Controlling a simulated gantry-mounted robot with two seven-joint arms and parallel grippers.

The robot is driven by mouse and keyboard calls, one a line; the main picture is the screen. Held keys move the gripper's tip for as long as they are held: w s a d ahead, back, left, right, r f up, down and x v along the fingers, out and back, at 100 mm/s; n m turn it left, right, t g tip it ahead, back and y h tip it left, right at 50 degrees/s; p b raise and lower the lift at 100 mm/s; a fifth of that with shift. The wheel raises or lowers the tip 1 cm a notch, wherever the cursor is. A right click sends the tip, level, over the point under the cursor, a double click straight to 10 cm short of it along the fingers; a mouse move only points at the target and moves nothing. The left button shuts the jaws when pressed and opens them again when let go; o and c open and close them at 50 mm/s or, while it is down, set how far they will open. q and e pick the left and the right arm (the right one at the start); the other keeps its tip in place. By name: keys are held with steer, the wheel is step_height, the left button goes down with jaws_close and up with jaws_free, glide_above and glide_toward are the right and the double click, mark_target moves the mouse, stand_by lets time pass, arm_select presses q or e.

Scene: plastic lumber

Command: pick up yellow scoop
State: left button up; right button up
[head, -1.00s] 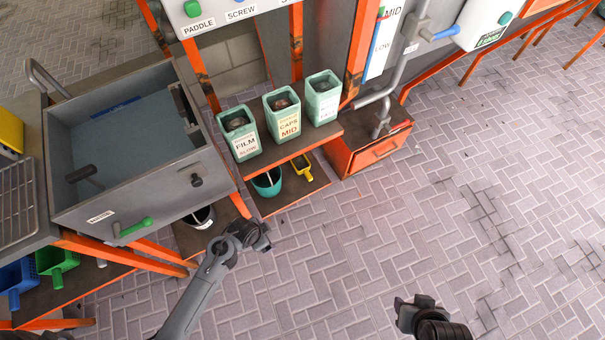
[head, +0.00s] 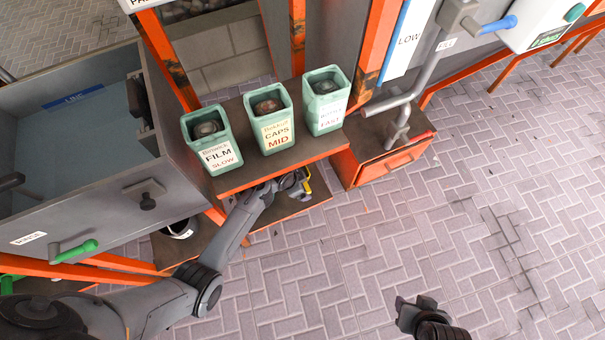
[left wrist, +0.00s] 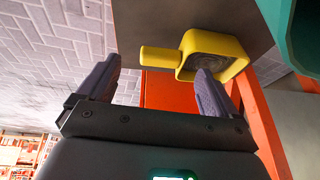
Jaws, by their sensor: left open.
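The yellow scoop (left wrist: 240,62) shows in the left wrist view on a dark shelf surface, its handle (left wrist: 160,57) pointing left. In the head view only a sliver of the scoop (head: 307,184) shows beside my left gripper (head: 294,184), on the low shelf under the bins. My left gripper (left wrist: 158,66) is open. The handle appears between its fingertips in the left wrist view, and the right finger overlaps the scoop's bowl edge. I see no clear grip on it. My right gripper (head: 415,304) is over the floor at the lower right; its jaw opening is unclear.
Three pale green bins, FILM (head: 213,155), CAPS (head: 272,132) and a third (head: 325,115), stand on the shelf above my left gripper. A teal container (left wrist: 303,45) is right of the scoop. An orange-framed box (head: 385,160) stands to the right. The floor at right is clear.

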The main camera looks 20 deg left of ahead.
mark_target(306, 186)
arm_select(q)
steer(key=shift+b+x, duration=0.7)
steer(key=shift+x, duration=0.3)
steer(key=b+x, duration=0.2)
steer(key=x, duration=0.1)
steer(key=shift+w, duration=0.3)
steer(key=shift+f+b, duration=0.35)
steer(key=shift+b, duration=0.15)
steer(key=shift+d+f, duration=0.15)
arm_select(e)
step_height(306, 186, down, 5)
steer(key=shift+d+r, duration=0.1)
steer(key=shift+d, duration=0.05)
arm_select(q)
steer(key=shift+w, duration=0.1)
steer(key=c, duration=1.1)
